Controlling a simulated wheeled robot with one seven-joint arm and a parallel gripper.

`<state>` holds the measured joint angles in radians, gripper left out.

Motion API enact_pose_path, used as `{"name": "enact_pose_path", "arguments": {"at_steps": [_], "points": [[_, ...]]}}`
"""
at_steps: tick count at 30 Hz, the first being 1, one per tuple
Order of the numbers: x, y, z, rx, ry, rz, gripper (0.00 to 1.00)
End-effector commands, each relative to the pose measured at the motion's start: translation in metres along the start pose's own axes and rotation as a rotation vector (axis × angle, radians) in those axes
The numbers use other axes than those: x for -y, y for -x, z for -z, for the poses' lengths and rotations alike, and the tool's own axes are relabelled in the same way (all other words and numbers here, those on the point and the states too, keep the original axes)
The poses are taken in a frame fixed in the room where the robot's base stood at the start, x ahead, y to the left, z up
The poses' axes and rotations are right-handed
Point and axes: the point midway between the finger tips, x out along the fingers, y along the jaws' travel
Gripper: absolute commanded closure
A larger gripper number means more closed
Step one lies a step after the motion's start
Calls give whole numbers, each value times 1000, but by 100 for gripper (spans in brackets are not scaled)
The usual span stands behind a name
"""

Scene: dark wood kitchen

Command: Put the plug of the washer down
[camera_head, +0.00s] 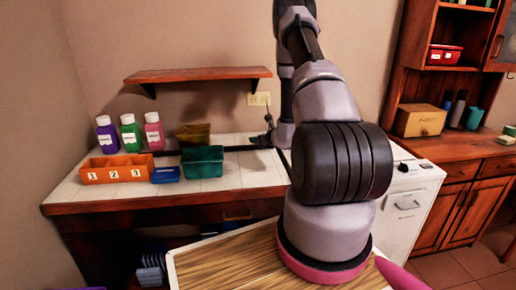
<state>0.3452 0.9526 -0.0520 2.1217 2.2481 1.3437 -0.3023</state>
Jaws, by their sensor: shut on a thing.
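The washer (407,200) is the white machine with a dark knob, right of my arm and partly hidden behind it. My gripper (263,138) is small and dark in this view, low over the back of the tiled counter (245,172), just below the wall outlet (259,99). It is shut on the plug, which is too small and dark to make out apart from the fingers. A dark cord-like line (283,162) runs forward from near the gripper towards the washer side. I cannot tell whether the plug touches the counter.
On the counter stand several bottles (130,134), an orange numbered box (116,169), a blue box (166,175), a green bin (203,162) and a yellowish bin (194,134). A wooden shelf (197,75) hangs above. Bare tiles lie right of the green bin.

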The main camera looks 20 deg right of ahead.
Motion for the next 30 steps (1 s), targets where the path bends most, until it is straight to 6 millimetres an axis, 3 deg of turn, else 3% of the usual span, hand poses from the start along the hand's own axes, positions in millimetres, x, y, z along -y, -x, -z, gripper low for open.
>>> {"name": "enact_pose_path", "arguments": {"at_steps": [9, 30], "points": [[-1, -15, 37, 0, -1, -1, 100], [0, -20, 49, 0, 0, -1, 100]]}}
